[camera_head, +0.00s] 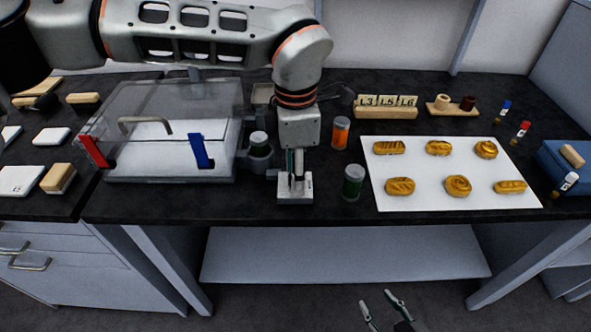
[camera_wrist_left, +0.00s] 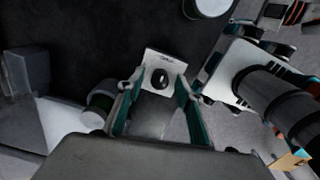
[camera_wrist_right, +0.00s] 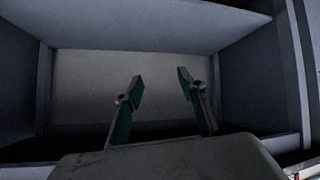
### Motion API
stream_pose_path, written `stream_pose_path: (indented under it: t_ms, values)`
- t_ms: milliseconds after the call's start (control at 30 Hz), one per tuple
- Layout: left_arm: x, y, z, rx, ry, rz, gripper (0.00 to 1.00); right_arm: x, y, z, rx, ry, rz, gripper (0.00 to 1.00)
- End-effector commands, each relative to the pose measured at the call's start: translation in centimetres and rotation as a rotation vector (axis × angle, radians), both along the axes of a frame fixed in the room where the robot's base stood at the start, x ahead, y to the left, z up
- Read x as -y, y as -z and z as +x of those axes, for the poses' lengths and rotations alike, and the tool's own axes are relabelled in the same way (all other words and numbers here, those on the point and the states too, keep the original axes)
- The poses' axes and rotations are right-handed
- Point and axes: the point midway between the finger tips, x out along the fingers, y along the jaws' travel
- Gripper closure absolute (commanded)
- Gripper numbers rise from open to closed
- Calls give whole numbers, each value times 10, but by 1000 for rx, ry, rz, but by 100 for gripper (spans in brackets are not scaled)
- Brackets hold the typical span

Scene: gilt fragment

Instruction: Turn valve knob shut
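The valve is a small pale block (camera_head: 295,196) near the counter's front edge. In the left wrist view its pale plate (camera_wrist_left: 163,59) carries a round black knob (camera_wrist_left: 160,79). My left gripper (camera_head: 295,175) points down over the valve from above. In the left wrist view the left gripper's fingers (camera_wrist_left: 156,88) are apart, with the knob between them in the picture; contact cannot be made out. My right gripper (camera_head: 384,308) is open and empty, low in front of the counter; the right wrist view also shows its spread fingers (camera_wrist_right: 157,90).
A green jar (camera_head: 353,183) and an orange jar (camera_head: 341,133) stand right of the valve. A clear-lidded box (camera_head: 170,172) and a capped jar in a holder (camera_head: 260,158) are to its left. A white tray (camera_head: 460,179) with several golden pieces lies right. An open shelf (camera_head: 345,255) is below.

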Motion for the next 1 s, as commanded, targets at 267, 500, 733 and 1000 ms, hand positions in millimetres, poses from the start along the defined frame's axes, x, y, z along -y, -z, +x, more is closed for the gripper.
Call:
stream_pose_path:
  t_ms: [267, 500, 733, 1000]
  values:
    - [0, 0, 0, 0, 0, 0, 90, 2, -1, 3, 3, 2, -2, 60]
    - [0, 0, 0, 0, -2, 0, 100, 2, 5, -3, -11, 2, -3, 60]
    - [0, -2, 0, 1, -49, 0, 100, 2, 3, -6, -15, 3, -2, 60]
    - [0, -4, 0, 3, -227, 1, 100, -2, -8, -4, -8, 4, 11, 60]
